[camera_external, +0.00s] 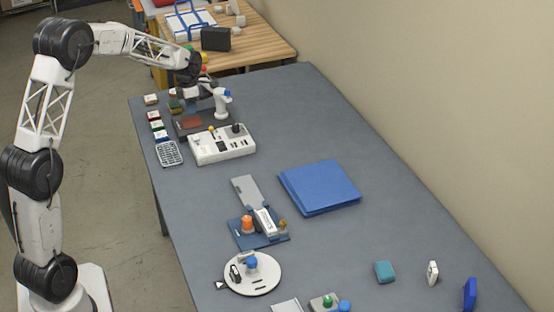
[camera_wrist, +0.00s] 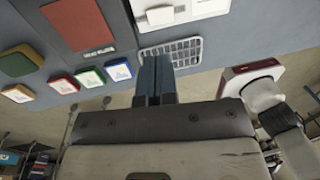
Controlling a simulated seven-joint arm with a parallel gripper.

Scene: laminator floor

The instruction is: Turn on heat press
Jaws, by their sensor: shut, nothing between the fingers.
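A dark machine with a red-brown plate (camera_external: 191,122), which looks like the heat press, sits at the far left of the table. A white control box (camera_external: 222,146) with a yellow knob, a black knob and dark switches stands just in front of it. In the wrist view the red-brown plate (camera_wrist: 76,23) is at the upper left and part of a white box (camera_wrist: 160,12) is at the top. My gripper (camera_wrist: 154,62) is shut and empty, its fingertips pointing toward the table. In the external view my wrist is above the press area; the fingertips are hard to make out there.
A grey grid pad (camera_external: 169,153) and several small coloured blocks (camera_external: 157,125) line the left table edge. A white upright part with a blue top (camera_external: 222,102) rises beside the press. A blue folder (camera_external: 319,187) lies mid-table. Bare table lies right of the control box.

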